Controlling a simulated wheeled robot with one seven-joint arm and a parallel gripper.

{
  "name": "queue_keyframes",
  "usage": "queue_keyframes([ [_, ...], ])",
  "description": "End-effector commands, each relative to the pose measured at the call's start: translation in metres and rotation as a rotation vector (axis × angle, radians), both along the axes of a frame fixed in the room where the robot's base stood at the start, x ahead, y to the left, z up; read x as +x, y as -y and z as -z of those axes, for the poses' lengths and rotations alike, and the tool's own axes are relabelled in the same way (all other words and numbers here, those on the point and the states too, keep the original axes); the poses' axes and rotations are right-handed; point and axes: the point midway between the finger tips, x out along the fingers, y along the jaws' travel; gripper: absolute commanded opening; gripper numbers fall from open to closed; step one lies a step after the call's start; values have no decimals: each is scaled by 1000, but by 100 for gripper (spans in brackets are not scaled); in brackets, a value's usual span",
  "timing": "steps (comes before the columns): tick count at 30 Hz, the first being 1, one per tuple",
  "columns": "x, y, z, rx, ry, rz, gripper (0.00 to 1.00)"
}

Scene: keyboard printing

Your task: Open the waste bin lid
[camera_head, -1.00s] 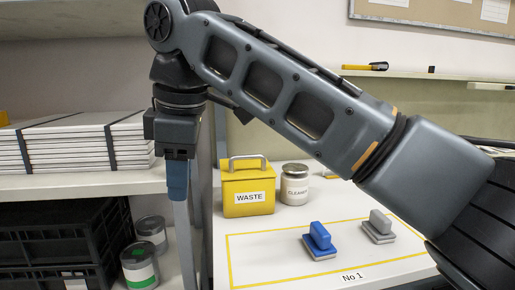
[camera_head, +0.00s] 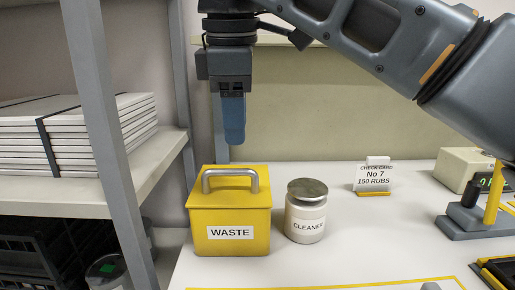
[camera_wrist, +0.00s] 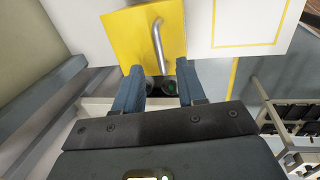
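The yellow waste bin (camera_head: 231,236), labelled WASTE, stands on the white worktop. Its flat yellow lid (camera_head: 215,200) is shut and carries a grey arched handle (camera_head: 230,178). My gripper (camera_head: 234,140) hangs fingers down above the lid, a short way clear of the handle; nothing is held. In the wrist view my gripper (camera_wrist: 160,70) has its two blue fingers apart and empty. That view also shows the lid (camera_wrist: 125,35) and the handle (camera_wrist: 158,48) beyond the fingertips, running roughly in line with the gap between them.
A metal-capped cleaner jar (camera_head: 306,222) stands close right of the bin. A shelf post (camera_head: 105,140) and stacked white boards (camera_head: 80,140) are at left. A check card (camera_head: 374,177) and a device with a green display (camera_head: 472,172) stand further right.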

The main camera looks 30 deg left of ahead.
Motion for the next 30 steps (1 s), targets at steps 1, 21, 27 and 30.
queue_keyframes([
  [1,0,0,3,-1,-1,0,40],
  [21,13,-8,76,0,0,0,40],
  [27,13,-8,77,1,-1,0,40],
  [30,13,-8,76,0,0,0,36],
])
